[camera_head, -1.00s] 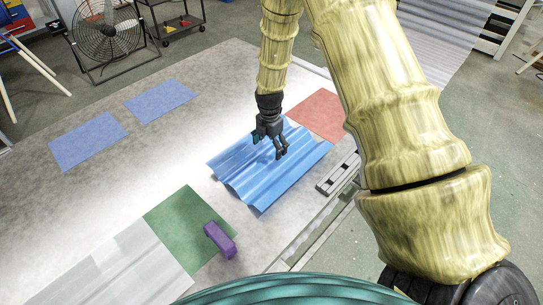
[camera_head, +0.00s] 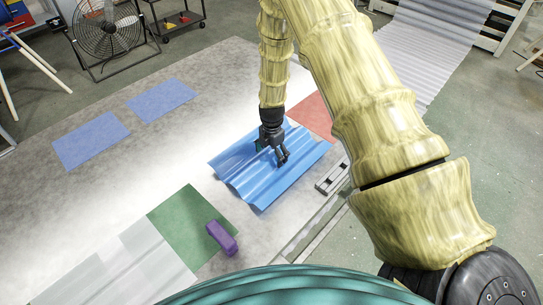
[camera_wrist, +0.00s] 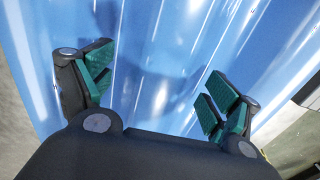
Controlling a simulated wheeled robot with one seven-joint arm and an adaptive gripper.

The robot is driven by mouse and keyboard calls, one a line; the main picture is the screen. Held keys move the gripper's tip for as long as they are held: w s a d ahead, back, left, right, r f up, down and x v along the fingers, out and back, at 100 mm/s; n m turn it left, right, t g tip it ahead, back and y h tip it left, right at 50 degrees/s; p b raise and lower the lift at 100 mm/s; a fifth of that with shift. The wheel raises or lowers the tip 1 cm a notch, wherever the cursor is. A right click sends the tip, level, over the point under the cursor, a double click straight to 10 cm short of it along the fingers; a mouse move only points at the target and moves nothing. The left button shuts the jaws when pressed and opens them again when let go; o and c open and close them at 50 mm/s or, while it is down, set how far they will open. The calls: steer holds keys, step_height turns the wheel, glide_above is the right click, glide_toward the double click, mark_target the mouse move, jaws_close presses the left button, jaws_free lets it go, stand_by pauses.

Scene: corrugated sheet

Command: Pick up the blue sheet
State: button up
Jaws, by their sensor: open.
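Sheet ridges show between and beyond the fingers. I cannot tell whether the fingertips touch the sheet.
A translucent sheet (camera_head: 125,265) lies at lower left. A red patch (camera_head: 312,112) is behind the blue sheet; two flat blue patches (camera_head: 92,140) lie left. A grey slotted bar (camera_head: 331,177) is at the table's right edge.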

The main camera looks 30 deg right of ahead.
steer(key=c, duration=1.5)
